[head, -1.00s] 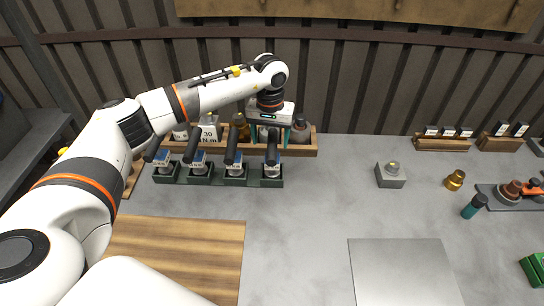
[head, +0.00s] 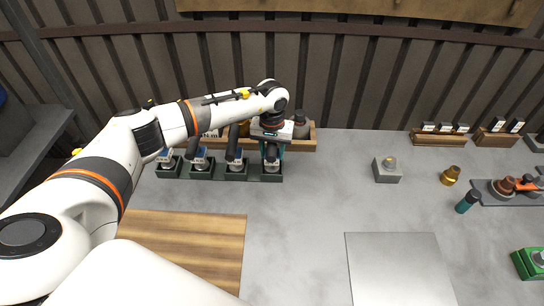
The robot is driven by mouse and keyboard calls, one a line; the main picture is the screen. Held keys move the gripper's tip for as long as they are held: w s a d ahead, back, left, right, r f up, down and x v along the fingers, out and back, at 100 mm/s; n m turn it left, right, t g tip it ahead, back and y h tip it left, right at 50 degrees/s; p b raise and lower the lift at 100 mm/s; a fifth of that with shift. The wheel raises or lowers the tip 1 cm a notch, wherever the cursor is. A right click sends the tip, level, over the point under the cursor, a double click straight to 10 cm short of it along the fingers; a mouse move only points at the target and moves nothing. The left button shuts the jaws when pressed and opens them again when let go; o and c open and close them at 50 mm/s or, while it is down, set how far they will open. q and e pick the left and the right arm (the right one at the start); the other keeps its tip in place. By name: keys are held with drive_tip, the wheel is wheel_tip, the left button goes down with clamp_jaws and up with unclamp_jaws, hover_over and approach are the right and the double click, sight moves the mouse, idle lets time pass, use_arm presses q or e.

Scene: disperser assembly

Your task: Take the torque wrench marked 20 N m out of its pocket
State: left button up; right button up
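Several torque wrenches with black handles stand in a row of dark green pockets (head: 215,171) at the back left of the bench. The label faces are too small to read here, so I cannot tell which one is marked 20 N m. My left gripper (head: 271,152) points down over the rightmost torque wrench (head: 271,165), with its teal fingers around or beside the upper handle. Whether the fingers touch the handle is hidden. The wrench still sits upright in its pocket. My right gripper is not in view.
A wooden rack (head: 308,136) with bottles stands right behind the pockets. A grey block (head: 387,170), a brass part (head: 450,175) and a teal-and-black tool (head: 467,202) lie to the right. A wooden board (head: 190,245) and a metal plate (head: 398,268) lie in front.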

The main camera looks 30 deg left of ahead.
use_arm(q)
drive_tip(key=c, duration=0.6)
drive_tip(key=shift+w, duration=0.1)
drive_tip(key=shift+c, duration=1)
drive_tip(key=shift+r, duration=0.15)
